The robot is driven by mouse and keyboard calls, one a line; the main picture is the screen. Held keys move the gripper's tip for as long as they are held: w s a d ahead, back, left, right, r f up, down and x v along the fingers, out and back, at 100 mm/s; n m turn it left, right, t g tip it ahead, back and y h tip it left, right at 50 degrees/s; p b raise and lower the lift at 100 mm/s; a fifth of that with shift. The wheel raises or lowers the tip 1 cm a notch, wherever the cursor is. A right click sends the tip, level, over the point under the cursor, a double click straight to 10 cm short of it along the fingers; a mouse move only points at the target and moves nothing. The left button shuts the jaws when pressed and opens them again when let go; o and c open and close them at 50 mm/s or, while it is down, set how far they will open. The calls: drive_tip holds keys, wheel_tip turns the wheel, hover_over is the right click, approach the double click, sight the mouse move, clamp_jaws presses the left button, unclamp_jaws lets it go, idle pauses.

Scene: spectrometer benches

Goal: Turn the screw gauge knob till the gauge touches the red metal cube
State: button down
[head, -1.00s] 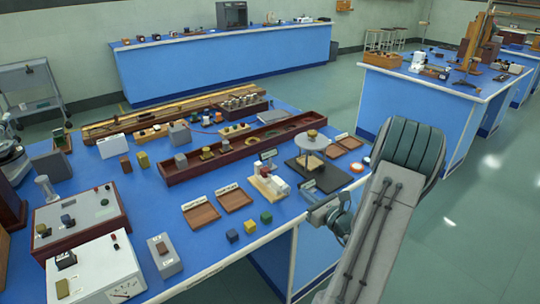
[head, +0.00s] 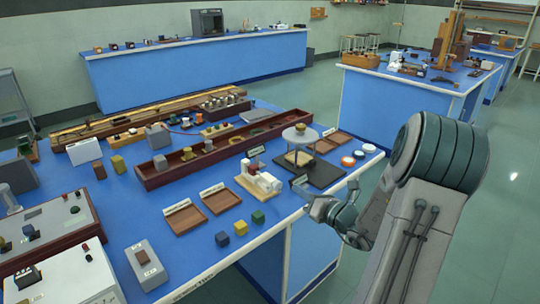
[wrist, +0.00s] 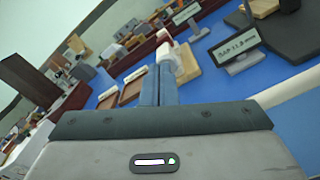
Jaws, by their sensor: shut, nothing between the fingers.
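The screw gauge (head: 264,184) is a small white device with red on it, on a light wooden base near the front edge of the blue bench. It also shows in the wrist view (wrist: 181,62), just beyond my fingertips. The red metal cube cannot be made out for sure; a small red patch shows on the gauge. The knob is too small to tell apart. My gripper (head: 310,198) is just right of the gauge in the head view, apart from it. Its fingers (wrist: 158,84) are shut and empty in the wrist view, partly covering the gauge and its base.
A label stand (wrist: 234,46) stands right of the gauge. A black board (head: 312,172) with a round-topped stand lies behind. Blue, green and yellow cubes (head: 240,228) and wooden trays (head: 188,221) lie left of it. A long wooden trough (head: 215,154) runs behind.

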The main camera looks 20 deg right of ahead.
drive_tip(key=shift+b+x, duration=0.4)
drive_tip(key=shift+x, duration=2.9)
drive_tip(key=shift+f, duration=0.3)
drive_tip(key=shift+d+f+p, duration=0.4)
drive_tip(key=shift+d+p, duration=0.1)
drive_tip(key=shift+p, duration=0.1)
drive_tip(key=shift+w+r, duration=0.1)
drive_tip(key=shift+w+d+r+p, duration=0.1)
drive_tip(key=shift+d+r+p, duration=0.15)
drive_tip(key=shift+p, duration=0.15)
drive_tip(key=p+v, duration=0.1)
drive_tip(key=v, duration=0.5)
drive_tip(key=shift+r, duration=0.15)
drive_tip(key=shift+d+r, duration=0.1)
drive_tip(key=shift+d, duration=0.05)
